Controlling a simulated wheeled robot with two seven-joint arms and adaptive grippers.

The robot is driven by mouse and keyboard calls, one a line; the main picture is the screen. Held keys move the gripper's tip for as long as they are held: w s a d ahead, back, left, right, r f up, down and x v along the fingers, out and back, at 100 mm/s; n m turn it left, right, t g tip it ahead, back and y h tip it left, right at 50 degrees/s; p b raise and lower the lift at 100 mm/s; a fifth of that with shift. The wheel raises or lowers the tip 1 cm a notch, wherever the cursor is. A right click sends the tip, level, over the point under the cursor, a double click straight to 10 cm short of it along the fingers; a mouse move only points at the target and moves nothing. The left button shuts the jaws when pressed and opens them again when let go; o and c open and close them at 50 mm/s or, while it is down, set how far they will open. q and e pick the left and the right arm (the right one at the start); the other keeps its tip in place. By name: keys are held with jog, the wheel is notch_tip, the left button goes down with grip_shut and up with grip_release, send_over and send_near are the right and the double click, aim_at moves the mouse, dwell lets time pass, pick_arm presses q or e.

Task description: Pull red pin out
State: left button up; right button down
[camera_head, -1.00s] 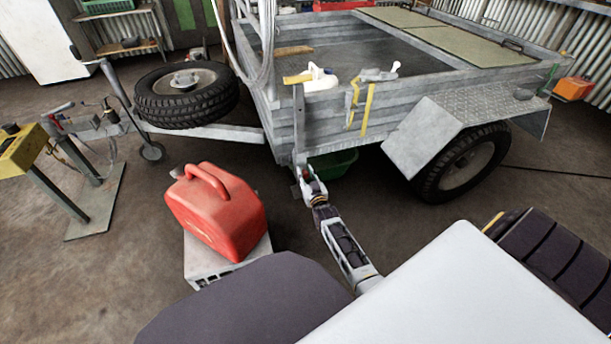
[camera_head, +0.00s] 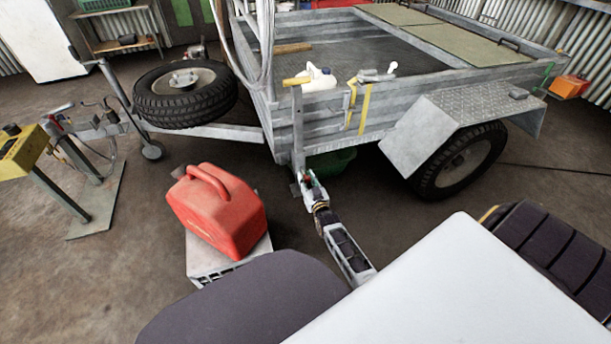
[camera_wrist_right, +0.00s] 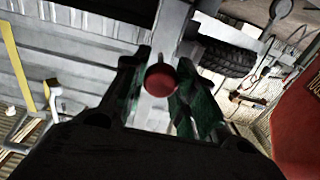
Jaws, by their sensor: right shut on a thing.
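The red pin (camera_wrist_right: 160,80) shows in the right wrist view as a round red head. It sits between the two green-padded fingers of my right gripper (camera_wrist_right: 161,92), which is shut on it. In the head view my right gripper (camera_head: 306,183) is at the lower end of the upright grey metal post (camera_head: 298,130) at the trailer's front corner. The pin's shaft is hidden behind its head, so I cannot tell how far it sits in the metal. My left gripper is not in view.
A red fuel can (camera_head: 217,210) stands on a grey crate (camera_head: 205,262) left of my right arm. The trailer (camera_head: 350,115) fills the space ahead, its wheel (camera_head: 462,160) to the right. A green container (camera_head: 333,163) lies under the trailer. A spare tyre (camera_head: 185,95) is at left.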

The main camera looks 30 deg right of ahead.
jog(key=shift+s+f, duration=0.15)
jog(key=c, duration=1.1)
grip_release()
jog(key=shift+s, duration=0.1)
jog(key=v, duration=1.2)
dwell(0.4)
